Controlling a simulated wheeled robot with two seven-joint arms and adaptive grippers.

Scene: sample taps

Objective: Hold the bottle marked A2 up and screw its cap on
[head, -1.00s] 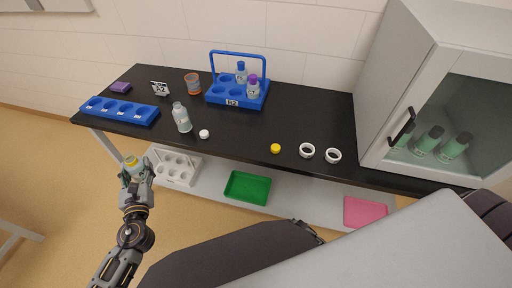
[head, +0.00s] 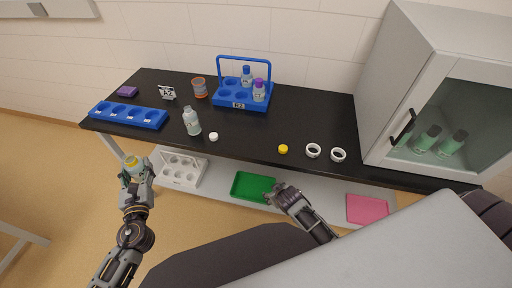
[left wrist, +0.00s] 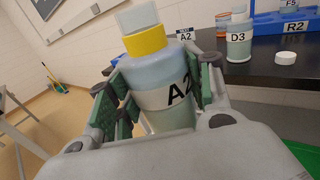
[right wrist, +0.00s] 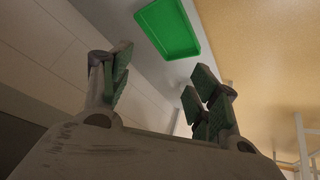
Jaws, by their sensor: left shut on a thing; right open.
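My left gripper (head: 135,170) is shut on the bottle marked A2 (head: 131,162) and holds it up in front of the bench's left part. In the left wrist view the A2 bottle (left wrist: 165,85) is a little tilted, with a yellow collar and an open clear neck, no cap on it. A yellow cap (head: 283,149) lies on the black bench top near its front edge. My right gripper (head: 281,188) is open and empty in front of the bench, below the yellow cap. The right wrist view shows its fingers apart with nothing between them.
Bottle D3 (head: 191,122) stands uncapped beside a white cap (head: 213,137). The R2 rack (head: 240,105) holds two bottles. A blue holder (head: 128,116), an A2 sign (head: 167,93) and two white rings (head: 313,150) are on the bench. A cabinet (head: 430,90) stands right.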

